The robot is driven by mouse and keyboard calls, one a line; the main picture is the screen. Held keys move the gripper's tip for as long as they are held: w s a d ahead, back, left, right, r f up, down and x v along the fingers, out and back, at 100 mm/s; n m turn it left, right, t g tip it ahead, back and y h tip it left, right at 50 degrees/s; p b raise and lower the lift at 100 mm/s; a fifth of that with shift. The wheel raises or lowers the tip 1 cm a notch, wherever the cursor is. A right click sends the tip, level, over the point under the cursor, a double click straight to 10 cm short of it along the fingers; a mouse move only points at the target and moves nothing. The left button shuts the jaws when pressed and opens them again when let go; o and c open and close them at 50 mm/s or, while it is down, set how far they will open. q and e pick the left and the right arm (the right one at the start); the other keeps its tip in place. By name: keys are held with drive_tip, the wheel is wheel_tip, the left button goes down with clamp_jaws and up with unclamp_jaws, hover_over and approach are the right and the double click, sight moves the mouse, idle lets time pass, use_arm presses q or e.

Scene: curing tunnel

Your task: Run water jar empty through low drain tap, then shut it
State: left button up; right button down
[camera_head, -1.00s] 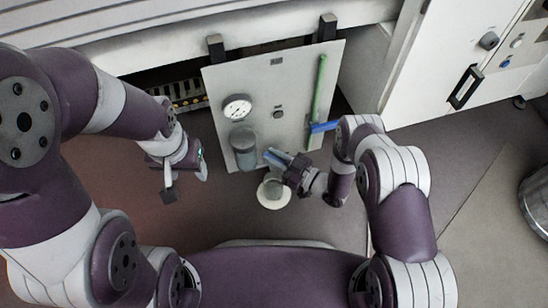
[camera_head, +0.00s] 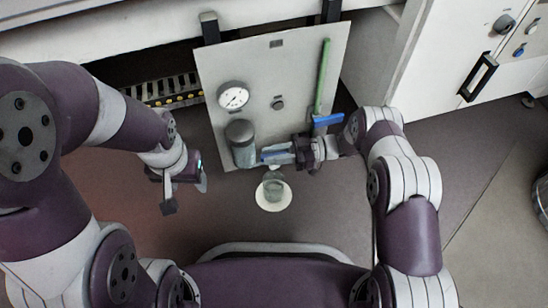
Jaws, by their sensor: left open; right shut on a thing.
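The water jar (camera_head: 241,148) is a grey cylinder with a dark top, upright on the lower left of a pale panel (camera_head: 279,72). A blue lever (camera_head: 273,156) sits low on the panel, just right of the jar. My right gripper (camera_head: 290,153) is shut on this lever and covers part of it. A small clear cup (camera_head: 273,186) stands on a white round plate (camera_head: 272,202) below the lever. I cannot tell the water level or whether water flows. My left gripper (camera_head: 186,196) is open and empty, left of the jar and apart from it.
A round gauge (camera_head: 233,96) and a dark knob (camera_head: 278,103) are on the panel. A green pipe (camera_head: 323,76) with another blue handle (camera_head: 328,120) runs down its right side. A white cabinet (camera_head: 432,62) stands at the right. Floor between my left gripper and the cup is clear.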

drive_tip(key=shift+n+g, duration=0.3)
drive_tip(key=shift+g, duration=0.1)
drive_tip(key=c, duration=1.1)
unclamp_jaws()
